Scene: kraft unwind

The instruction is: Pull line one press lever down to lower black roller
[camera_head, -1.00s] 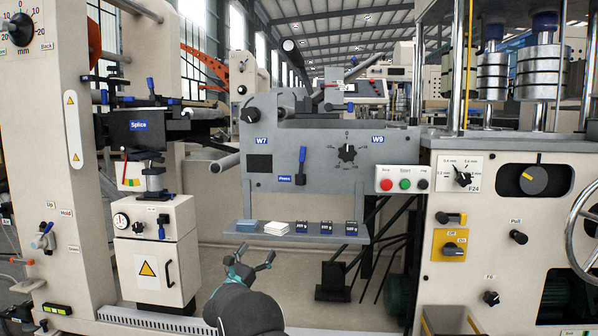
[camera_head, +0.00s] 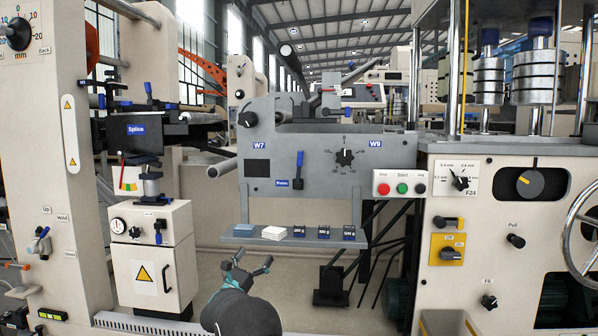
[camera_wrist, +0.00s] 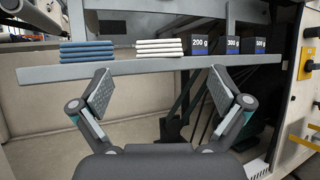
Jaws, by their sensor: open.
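A blue lever (camera_head: 299,167) stands upright on the grey machine panel (camera_head: 325,172), beside a small blue label reading Press (camera_head: 283,183). My gripper (camera_head: 252,262) is open and empty, in front of and below the panel's shelf, apart from the lever. In the wrist view its two fingers (camera_wrist: 170,98) are spread below the shelf edge. The lever is not in the wrist view.
The shelf (camera_head: 262,242) under the panel carries blue pads (camera_head: 245,229), white pads (camera_head: 276,231) and dark weight blocks (camera_head: 324,232). Red and green buttons (camera_head: 401,188) sit to the right. A splice stand (camera_head: 152,250) is at left.

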